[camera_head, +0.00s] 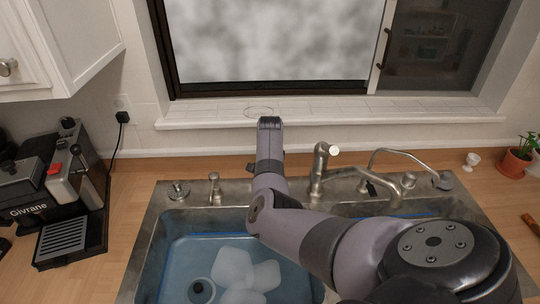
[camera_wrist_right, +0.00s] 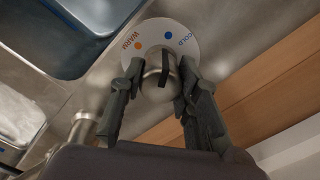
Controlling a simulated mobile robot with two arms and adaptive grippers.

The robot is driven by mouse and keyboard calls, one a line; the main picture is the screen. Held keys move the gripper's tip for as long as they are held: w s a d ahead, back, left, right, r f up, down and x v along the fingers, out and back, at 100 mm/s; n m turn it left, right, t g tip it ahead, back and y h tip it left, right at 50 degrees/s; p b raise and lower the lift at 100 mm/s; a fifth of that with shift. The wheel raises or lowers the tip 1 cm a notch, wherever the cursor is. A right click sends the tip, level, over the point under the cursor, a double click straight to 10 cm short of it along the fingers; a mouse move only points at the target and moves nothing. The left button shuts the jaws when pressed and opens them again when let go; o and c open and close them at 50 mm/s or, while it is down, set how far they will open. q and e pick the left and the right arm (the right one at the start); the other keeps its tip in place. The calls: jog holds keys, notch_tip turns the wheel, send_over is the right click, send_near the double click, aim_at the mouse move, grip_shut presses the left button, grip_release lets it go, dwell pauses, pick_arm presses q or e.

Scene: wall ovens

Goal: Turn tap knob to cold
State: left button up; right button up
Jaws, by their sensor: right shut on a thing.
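The tap knob (camera_wrist_right: 157,77) is a round metal knob with a dark bar across it. It sits on a pale disc (camera_wrist_right: 190,25) marked WARM with an orange dot and COLD with a blue dot. The upper end of the bar lies near the blue dot. My right gripper (camera_wrist_right: 160,88) is shut on the knob, with one dark finger on each side. In the head view my right arm reaches over the sink from the lower right; it hides the gripped knob and the fingertips. My left gripper is not in view.
The steel sink (camera_head: 145,240) has a blue basin holding white dishes. A tap (camera_head: 318,170) and a curved spout (camera_head: 400,155) stand behind it. A coffee machine (camera_head: 70,190) is at the left. A potted plant (camera_head: 516,160) and a small white cup (camera_head: 472,160) are at the right.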

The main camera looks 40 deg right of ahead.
jog(key=shift+m, duration=0.3)
jog(key=o, duration=1.2)
jog(key=shift+c, duration=0.2)
notch_tip(320, 180, up, 12)
jog(key=shift+f, duration=0.1)
dwell(0.4)
